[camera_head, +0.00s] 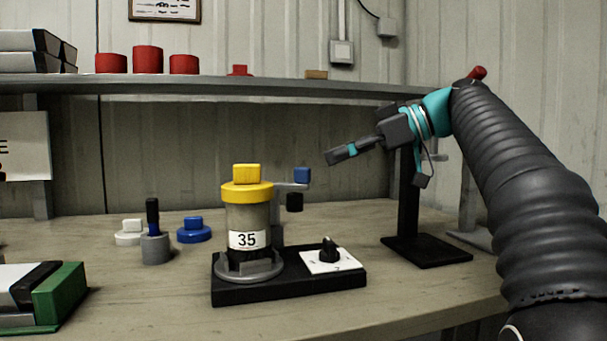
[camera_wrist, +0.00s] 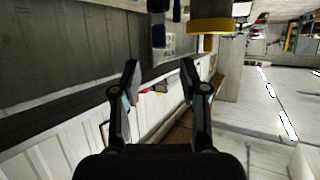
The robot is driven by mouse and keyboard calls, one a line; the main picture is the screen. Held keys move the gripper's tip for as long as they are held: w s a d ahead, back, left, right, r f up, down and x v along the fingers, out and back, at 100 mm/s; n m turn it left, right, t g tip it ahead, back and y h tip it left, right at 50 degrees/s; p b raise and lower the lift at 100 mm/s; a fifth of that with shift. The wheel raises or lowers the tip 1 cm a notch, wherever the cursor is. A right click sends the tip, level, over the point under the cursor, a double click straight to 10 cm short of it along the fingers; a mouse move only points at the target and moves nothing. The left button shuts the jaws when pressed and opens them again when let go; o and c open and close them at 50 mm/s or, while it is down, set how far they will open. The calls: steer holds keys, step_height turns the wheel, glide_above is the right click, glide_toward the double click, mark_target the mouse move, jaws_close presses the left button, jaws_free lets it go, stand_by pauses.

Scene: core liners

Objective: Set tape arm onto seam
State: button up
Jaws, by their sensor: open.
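The core liner (camera_head: 247,217) is a grey-brown cylinder labelled 35, upright in a grey ring holder on a black base (camera_head: 290,289). A yellow cap (camera_head: 247,192) with a square yellow knob sits on top; it also shows at the top of the wrist view (camera_wrist: 214,25). The tape arm (camera_head: 289,186) is a grey bar right of the cap, with a blue block (camera_head: 302,175) above its outer end and a dark roller (camera_head: 294,202) below. The roller looks apart from the liner. My gripper (camera_head: 338,156) is open and empty, right of and slightly above the blue block.
A black dial on a white plate (camera_head: 333,262) sits on the base's right. Blue (camera_head: 194,233) and white (camera_head: 129,236) caps and a dark-handled grey tool (camera_head: 155,247) stand left. A black stand (camera_head: 427,251) is at right. A shelf (camera_head: 250,88) runs overhead.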

mark_target(303, 169)
steer(key=x, duration=0.7)
steer(key=shift+w+a+f+b, duration=0.15)
steer(key=shift+a+f+b, duration=0.05)
steer(key=shift+a+b, duration=0.15)
steer(key=shift+d, duration=0.1)
jaws_close()
